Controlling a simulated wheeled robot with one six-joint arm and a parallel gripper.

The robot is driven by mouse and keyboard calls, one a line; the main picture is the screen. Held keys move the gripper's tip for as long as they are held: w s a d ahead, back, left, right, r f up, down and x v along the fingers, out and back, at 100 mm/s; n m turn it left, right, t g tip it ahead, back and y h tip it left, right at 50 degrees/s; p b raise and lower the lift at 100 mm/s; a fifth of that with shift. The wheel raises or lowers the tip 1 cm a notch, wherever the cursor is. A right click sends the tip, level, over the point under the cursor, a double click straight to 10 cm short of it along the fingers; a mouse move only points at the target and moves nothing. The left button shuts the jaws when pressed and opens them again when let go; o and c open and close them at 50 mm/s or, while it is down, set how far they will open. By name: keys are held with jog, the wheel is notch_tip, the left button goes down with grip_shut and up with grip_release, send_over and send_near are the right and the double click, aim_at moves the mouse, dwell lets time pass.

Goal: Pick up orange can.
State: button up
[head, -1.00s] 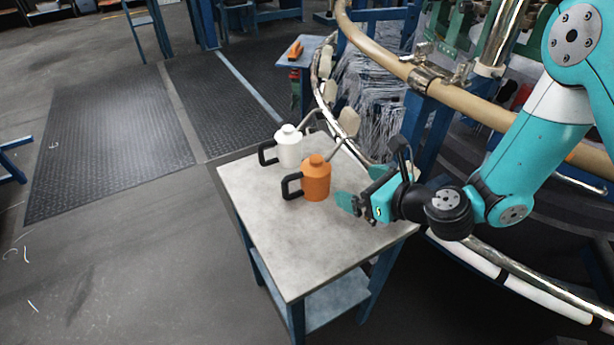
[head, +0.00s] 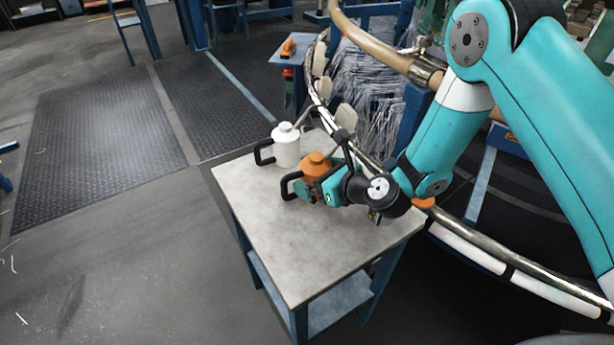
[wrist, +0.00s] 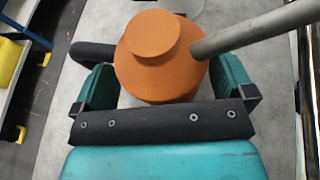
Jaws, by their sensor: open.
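The orange can (head: 316,165) stands upright on the grey table (head: 300,255), with a black handle on its left and a long grey spout. In the wrist view the orange can (wrist: 160,55) sits between the two teal fingers of my gripper (wrist: 168,85), one finger on each side. My gripper (head: 312,190) is open and low at the can's near side in the head view, hiding the can's lower part. I cannot tell whether the fingers touch the can.
A white can (head: 286,146) with a black handle stands just behind and left of the orange can. The loom's curved rail (head: 350,145) runs close along the table's right side. The front of the table is clear.

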aim_at(321, 164)
jog(key=shift+d, duration=0.25)
jog(key=shift+c, duration=1)
jog(key=shift+w, duration=0.1)
jog(key=c, duration=0.9)
jog(key=shift+r, duration=0.15)
notch_tip(321, 164, up, 20)
jog(key=p, duration=0.4)
jog(key=shift+p, duration=0.3)
